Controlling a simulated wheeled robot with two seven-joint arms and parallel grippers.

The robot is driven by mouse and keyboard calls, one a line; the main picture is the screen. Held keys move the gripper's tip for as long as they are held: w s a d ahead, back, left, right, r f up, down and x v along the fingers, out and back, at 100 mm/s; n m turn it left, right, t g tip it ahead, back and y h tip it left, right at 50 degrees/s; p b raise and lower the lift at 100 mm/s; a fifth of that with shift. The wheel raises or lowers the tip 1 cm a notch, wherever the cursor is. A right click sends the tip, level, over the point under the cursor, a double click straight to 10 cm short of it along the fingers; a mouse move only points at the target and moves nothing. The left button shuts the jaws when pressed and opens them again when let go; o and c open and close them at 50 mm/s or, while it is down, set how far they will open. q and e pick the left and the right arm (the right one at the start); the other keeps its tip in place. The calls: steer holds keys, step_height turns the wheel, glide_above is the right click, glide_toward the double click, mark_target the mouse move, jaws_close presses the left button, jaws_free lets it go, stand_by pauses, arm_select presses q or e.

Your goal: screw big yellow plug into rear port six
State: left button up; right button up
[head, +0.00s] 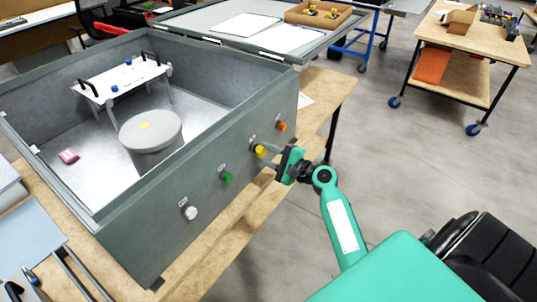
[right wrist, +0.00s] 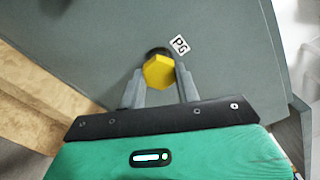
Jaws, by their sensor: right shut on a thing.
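The big yellow plug (head: 261,151) is at the side wall of the grey analyser box (head: 215,170), between the green and orange plugs. In the right wrist view the yellow plug (right wrist: 159,72) has a hexagonal head and sits at a dark round port (right wrist: 158,52) beside a label reading P6. My right gripper (head: 272,161) is shut on the plug, with one finger on each side of it. How deep the plug sits in the port cannot be told. My left gripper is not in view.
A white plug (head: 190,212), a green plug (head: 227,177) and an orange plug (head: 282,126) sit along the same wall. A grey cylinder (head: 150,135) and a white handled plate (head: 122,82) are inside the open box. The box stands on a wooden table (head: 325,95).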

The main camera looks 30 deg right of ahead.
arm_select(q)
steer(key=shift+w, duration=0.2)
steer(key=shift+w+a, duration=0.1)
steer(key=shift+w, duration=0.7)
